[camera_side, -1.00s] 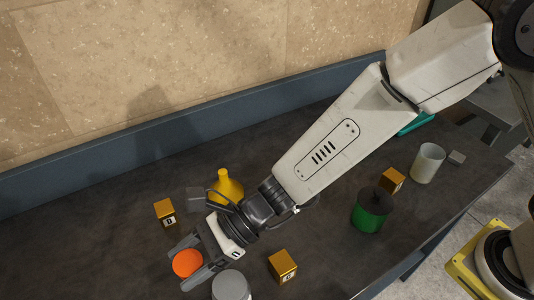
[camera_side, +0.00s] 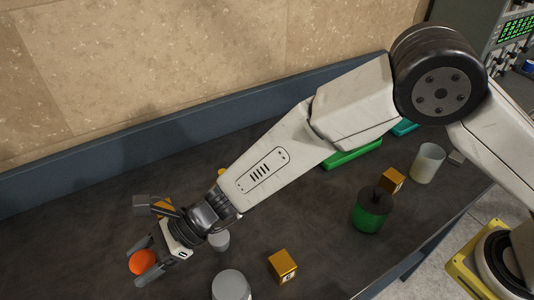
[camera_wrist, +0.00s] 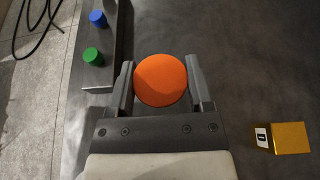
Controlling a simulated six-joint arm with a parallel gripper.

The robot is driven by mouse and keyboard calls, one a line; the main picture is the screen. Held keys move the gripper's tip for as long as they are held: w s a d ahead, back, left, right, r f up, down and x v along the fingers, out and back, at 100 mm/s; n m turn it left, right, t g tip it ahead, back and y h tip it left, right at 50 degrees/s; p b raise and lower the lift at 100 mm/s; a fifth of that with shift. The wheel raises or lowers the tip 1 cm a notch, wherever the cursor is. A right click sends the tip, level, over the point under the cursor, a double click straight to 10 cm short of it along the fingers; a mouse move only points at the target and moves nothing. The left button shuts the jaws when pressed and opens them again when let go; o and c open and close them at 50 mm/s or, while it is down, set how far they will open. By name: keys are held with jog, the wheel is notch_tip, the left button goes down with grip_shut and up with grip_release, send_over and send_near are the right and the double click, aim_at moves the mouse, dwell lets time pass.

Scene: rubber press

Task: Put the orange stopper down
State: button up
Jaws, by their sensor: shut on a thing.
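The orange stopper (camera_side: 142,262) is round and sits between the fingers of my gripper (camera_side: 146,266) at the lower left of the side view. In the wrist view the stopper (camera_wrist: 160,80) fills the space between the two fingertips of my gripper (camera_wrist: 160,85), and both fingers touch its sides. My gripper is shut on it. Whether the stopper's underside touches the table (camera_side: 70,240) cannot be told.
A gold block (camera_wrist: 290,138) lies right of my gripper in the wrist view; blue (camera_wrist: 98,19) and green (camera_wrist: 92,56) knobs are at upper left. A grey cylinder (camera_side: 231,285), gold block (camera_side: 282,266), green container (camera_side: 371,210), another gold block (camera_side: 391,180) and white cup (camera_side: 428,163) stand to the right.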

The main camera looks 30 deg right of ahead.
send_over(136, 277)
jog(key=s+d, duration=0.1)
jog(key=s, duration=0.1)
jog(key=shift+s+f, duration=0.1)
jog(key=shift+f, duration=2.55)
jog(key=shift+a+f, duration=0.1)
jog(key=shift+f, duration=1.7)
jog(key=shift+f, duration=0.1)
jog(key=o, duration=1.3)
jog(key=shift+c, duration=0.2)
